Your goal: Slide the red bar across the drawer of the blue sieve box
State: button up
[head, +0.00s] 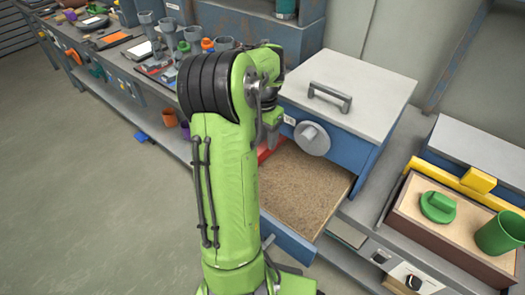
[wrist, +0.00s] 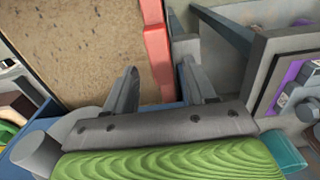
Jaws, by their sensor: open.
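The blue sieve box (head: 366,150) has a pale grey lid with a handle and a round grey knob on its front. Its drawer (head: 283,237) stands pulled out and holds brown grainy material, which also fills the upper left of the wrist view. The red bar (head: 267,149) shows only partly in the head view, behind my arm at the drawer's far side. In the wrist view the red bar (wrist: 156,48) runs along the edge of the grainy bed. My gripper (wrist: 160,88) is open, with the bar's near end between its fingers. Whether they touch is unclear.
A second box (head: 447,222) at the right has a yellow bar (head: 480,180), a green lid (head: 438,206) and a green cup (head: 502,233). A long bench (head: 110,75) with pots and tools runs along the left. The floor at left is mostly clear.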

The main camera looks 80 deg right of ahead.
aim_at(263, 147)
notch_tip(263, 147, down, 4)
jog(key=shift+r+b, duration=0.1)
jog(key=shift+b, duration=0.4)
grip_shut()
